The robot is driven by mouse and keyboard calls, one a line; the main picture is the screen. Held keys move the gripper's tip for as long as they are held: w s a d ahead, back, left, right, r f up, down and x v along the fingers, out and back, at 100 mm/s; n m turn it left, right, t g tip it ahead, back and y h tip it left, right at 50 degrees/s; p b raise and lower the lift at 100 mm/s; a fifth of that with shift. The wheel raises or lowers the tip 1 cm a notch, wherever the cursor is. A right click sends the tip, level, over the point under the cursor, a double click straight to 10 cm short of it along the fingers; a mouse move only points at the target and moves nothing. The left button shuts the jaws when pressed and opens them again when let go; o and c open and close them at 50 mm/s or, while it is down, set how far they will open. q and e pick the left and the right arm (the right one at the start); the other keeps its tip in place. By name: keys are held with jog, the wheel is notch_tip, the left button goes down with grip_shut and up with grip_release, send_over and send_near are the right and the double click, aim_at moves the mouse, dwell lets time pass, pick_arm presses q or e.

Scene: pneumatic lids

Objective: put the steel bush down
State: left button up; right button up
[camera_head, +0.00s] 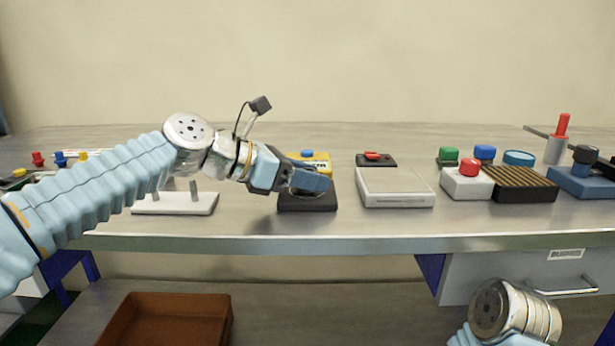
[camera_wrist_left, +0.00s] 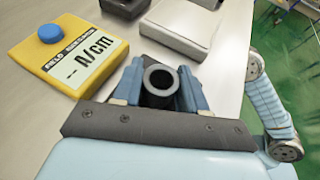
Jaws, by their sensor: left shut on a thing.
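My left gripper (camera_head: 310,181) is shut on the steel bush, just above or at a low black block (camera_head: 307,205) on the bench. In the left wrist view the bush (camera_wrist_left: 159,79) is a dark, hollow cylinder between the two blue fingers, its open end facing the camera. In the head view the fingers hide the bush. I cannot tell whether the bush touches the block. My right arm shows only a joint at the lower right; its gripper is out of view.
A yellow gauge with a blue knob (camera_wrist_left: 60,60) stands just behind the gripper. A pale grey box (camera_head: 395,187) is right of the block, and a white base with pegs (camera_head: 175,206) is left. Coloured-knob blocks stand farther right. A brown bin (camera_head: 165,320) sits below the bench.

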pick_arm(q)
jog(key=o, duration=1.1)
jog(key=shift+f, duration=0.1)
jog(key=shift+o, duration=0.2)
jog(key=shift+r, duration=0.2)
jog(key=v, duration=1.2)
